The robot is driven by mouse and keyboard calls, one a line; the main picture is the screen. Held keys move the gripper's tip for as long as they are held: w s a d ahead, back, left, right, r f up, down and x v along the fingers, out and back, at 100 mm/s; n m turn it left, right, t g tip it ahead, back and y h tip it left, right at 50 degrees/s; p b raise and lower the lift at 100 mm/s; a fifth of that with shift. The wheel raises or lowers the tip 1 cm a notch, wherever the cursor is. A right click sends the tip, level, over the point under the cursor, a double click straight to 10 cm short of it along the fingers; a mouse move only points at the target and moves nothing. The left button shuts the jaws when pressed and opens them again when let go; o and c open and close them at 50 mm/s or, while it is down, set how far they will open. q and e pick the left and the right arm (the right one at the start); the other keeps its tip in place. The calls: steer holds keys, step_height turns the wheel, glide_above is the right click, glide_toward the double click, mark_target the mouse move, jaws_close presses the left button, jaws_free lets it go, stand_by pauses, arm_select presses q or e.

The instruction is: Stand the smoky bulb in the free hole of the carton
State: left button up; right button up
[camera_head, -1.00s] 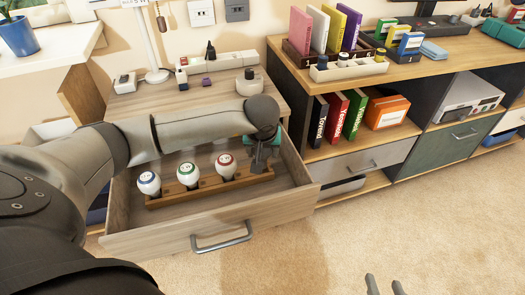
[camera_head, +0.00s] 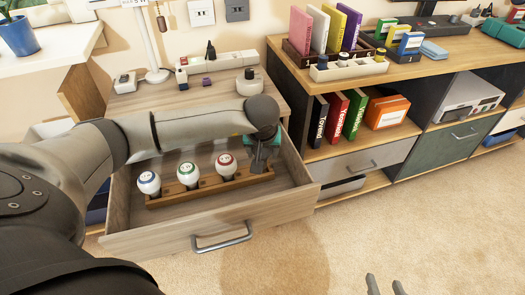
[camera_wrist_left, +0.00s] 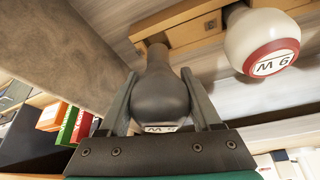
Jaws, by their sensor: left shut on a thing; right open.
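The carton (camera_head: 205,186) is a long wooden rack in the open drawer. It holds three white bulbs: blue-ringed (camera_head: 149,183), green-ringed (camera_head: 188,174) and red-ringed (camera_head: 227,165). My left gripper (camera_head: 258,166) is low over the carton's right end. In the left wrist view, its fingers (camera_wrist_left: 163,98) are shut on the smoky bulb (camera_wrist_left: 160,88), a dark grey bulb. The bulb's narrow neck meets the carton (camera_wrist_left: 200,22) at its end, beside the red-ringed bulb (camera_wrist_left: 262,45). I cannot tell how deep the neck sits. My right gripper (camera_head: 385,287) is open and empty at the bottom edge.
The drawer's front wall (camera_head: 210,222) and side walls surround the carton. A round grey-topped object (camera_head: 248,83) and a power strip (camera_head: 220,64) are on the cabinet top behind. A shelf unit (camera_head: 360,160) with books stands to the right. The carpet in front is clear.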

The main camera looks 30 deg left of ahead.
arm_select(q)
steer(key=shift+f+b, duration=0.9)
steer(key=shift+f, duration=0.25)
steer(key=o, duration=1.4)
steer(key=shift+o, duration=0.2)
steer(key=p+v, duration=0.7)
steer(key=v, duration=0.8)
steer(key=shift+d, duration=0.1)
